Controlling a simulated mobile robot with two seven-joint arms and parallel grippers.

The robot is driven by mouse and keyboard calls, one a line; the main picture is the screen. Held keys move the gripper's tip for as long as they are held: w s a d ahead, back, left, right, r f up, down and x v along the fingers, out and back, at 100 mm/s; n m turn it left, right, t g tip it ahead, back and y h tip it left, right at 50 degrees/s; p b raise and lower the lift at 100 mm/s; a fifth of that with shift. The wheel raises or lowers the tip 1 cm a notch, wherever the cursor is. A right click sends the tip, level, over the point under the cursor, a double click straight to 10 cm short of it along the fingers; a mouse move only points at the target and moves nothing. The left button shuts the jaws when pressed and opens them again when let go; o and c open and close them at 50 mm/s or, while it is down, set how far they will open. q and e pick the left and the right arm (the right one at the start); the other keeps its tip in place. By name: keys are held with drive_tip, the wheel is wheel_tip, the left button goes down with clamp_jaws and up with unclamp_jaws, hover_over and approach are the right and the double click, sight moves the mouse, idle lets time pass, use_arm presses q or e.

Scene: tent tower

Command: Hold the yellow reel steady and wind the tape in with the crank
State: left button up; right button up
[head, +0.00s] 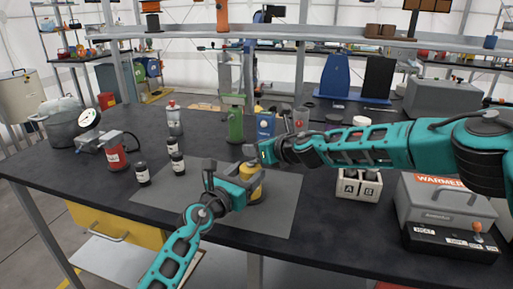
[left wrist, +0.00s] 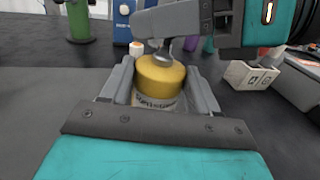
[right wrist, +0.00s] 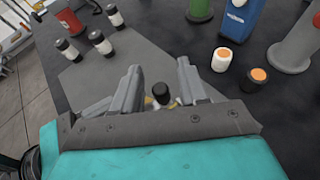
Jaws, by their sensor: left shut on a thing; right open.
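The yellow reel (head: 256,190) stands upright on a grey mat (head: 160,196) near the front of the table. In the left wrist view the reel (left wrist: 161,72) has a yellow top and a pale label with dark print. My left gripper (head: 243,186) is shut on the reel, one finger on each side. My right gripper (head: 252,153) is above the reel, open, with its fingers pointing down. In the right wrist view the crank's black knob (right wrist: 161,90) shows between its spread fingers, apparently not gripped. Most of the crank and any tape are hidden.
Small dark bottles (head: 142,174) and a red canister (head: 115,157) stand to the left. A green cylinder (head: 235,126) and blue box (head: 265,125) stand behind the reel. A white A/B holder (head: 358,187) and a grey warmer (head: 445,210) are to the right.

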drive_tip(key=shift+w+a+f, duration=0.15)
drive_tip(key=shift+w+a, duration=0.05)
drive_tip(key=shift+w, duration=0.05)
drive_tip(key=shift+c, duration=0.4)
clamp_jaws()
